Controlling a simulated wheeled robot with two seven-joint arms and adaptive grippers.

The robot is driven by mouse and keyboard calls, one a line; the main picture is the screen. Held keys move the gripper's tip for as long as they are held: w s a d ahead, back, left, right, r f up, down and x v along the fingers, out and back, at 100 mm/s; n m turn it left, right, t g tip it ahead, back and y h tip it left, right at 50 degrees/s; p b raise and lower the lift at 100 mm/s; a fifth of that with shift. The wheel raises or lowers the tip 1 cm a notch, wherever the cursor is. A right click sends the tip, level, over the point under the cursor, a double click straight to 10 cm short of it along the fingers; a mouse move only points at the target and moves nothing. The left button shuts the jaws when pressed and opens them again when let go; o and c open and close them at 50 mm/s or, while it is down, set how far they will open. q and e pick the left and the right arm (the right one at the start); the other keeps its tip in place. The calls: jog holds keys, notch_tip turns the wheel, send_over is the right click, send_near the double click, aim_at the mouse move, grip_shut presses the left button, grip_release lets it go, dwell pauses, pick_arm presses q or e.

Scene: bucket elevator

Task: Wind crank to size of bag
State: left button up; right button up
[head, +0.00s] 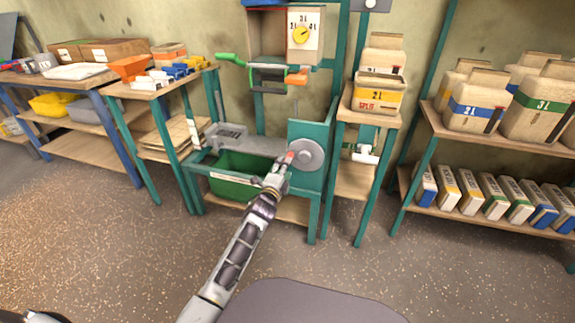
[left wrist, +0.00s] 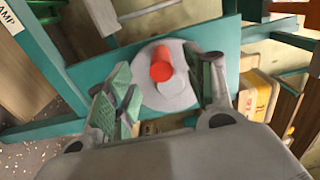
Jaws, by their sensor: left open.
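The crank is a grey disc (head: 306,154) with an orange-red knob (head: 290,157) on the teal side panel of the elevator frame. In the left wrist view the crank disc (left wrist: 176,93) and its knob (left wrist: 161,65) show between my open fingers. My left gripper (head: 280,172) is open at the knob; I cannot tell if either finger touches it. A white dial (head: 304,22) with a yellow pointer knob is marked 2l, 3l and 4l; its exact reading is too small to tell. My right gripper is not in view.
A green bin (head: 240,176) sits low in the frame. The green-handled bucket (head: 268,78) hangs above it. Shelves at right hold several bags (head: 541,103) and boxes. Benches (head: 92,84) at left carry boxes and scoops. The floor in front is clear.

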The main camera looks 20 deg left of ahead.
aim_at(291, 153)
pick_arm(q)
jog(key=shift+w+d+r+b, duration=0.1)
jog(key=shift+w+b, duration=0.6)
jog(key=shift+w, duration=1.75)
grip_shut()
jog(key=shift+r+m+p, duration=0.35)
jog(key=shift+m+p, duration=0.1)
jog(key=shift+m, duration=0.15)
jog(key=shift+d+r+m+p, duration=0.1)
jog(key=shift+r+m+p, duration=0.35)
jog(key=shift+m, duration=0.45)
